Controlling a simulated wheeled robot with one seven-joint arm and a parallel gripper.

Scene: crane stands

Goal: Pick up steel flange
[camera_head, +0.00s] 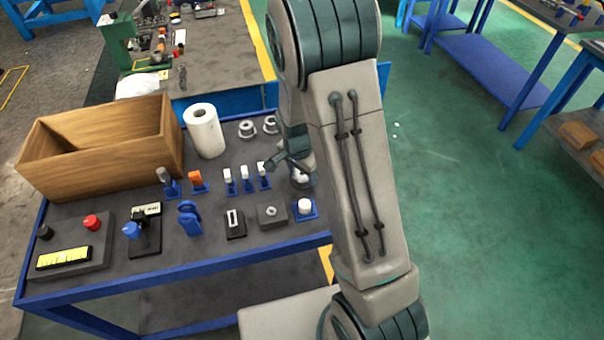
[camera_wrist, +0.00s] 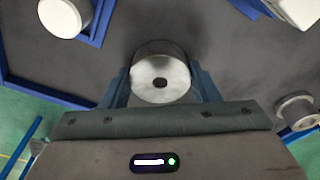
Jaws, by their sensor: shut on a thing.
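The steel flange (camera_wrist: 160,76) is a short, shiny metal cylinder with a dark centre hole. In the wrist view it sits between the two fingers of my gripper (camera_wrist: 161,86), which are shut on it from both sides. In the head view my gripper (camera_head: 290,166) is low over the right part of the workbench, partly hidden by my arm. The held flange (camera_head: 302,179) shows there only in part. I cannot tell whether it touches the bench top.
Two more flanges (camera_head: 246,129) stand at the back of the blue-edged bench, beside a paper roll (camera_head: 205,132) and a wooden box (camera_head: 66,165). Switches on blue bases (camera_head: 246,184) stand left of my gripper. A white button (camera_head: 305,205) is just in front.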

